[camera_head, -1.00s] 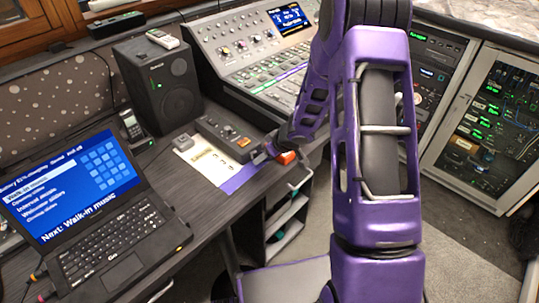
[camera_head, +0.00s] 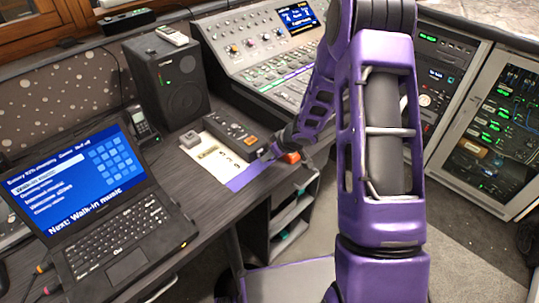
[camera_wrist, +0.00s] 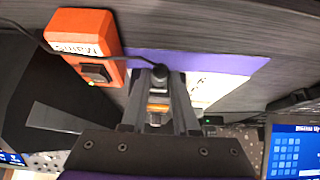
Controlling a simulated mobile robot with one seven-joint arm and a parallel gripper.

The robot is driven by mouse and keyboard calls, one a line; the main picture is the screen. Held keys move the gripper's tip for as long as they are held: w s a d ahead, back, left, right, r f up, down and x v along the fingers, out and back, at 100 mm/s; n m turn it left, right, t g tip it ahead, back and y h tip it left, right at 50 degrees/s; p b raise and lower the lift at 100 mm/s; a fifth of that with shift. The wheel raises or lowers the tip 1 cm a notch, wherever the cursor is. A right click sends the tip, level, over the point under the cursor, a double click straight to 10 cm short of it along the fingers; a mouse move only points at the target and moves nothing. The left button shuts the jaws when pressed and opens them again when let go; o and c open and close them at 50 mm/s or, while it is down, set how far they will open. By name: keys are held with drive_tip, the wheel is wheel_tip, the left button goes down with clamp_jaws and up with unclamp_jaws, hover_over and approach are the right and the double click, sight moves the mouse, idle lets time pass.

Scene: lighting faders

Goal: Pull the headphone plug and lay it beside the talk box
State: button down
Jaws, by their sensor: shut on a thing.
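My gripper (camera_head: 268,154) is low over the front of the desk, at the near end of the black talk box (camera_head: 230,132). In the wrist view my gripper (camera_wrist: 158,98) is shut on the dark headphone plug (camera_wrist: 160,73). A thin black cable runs from near the plug to the left. A small orange-gold piece shows between the fingers.
An orange box (camera_wrist: 95,42) with a label and dark switch is close beside my gripper. A small grey block (camera_head: 190,139) sits on the mat. A laptop (camera_head: 95,205), a speaker (camera_head: 160,85) and the mixing desk (camera_head: 262,62) stand around. Bare desk lies between laptop and mat.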

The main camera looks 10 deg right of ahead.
drive_tip(key=shift+s+d, duration=0.1)
drive_tip(key=shift+s+d+b, duration=0.2)
drive_tip(key=shift+s+d, duration=0.4)
drive_tip(key=shift+s, duration=0.3)
drive_tip(key=shift+s+d+b, duration=0.15)
drive_tip(key=shift+s+d, duration=0.45)
drive_tip(key=shift+s, duration=0.3)
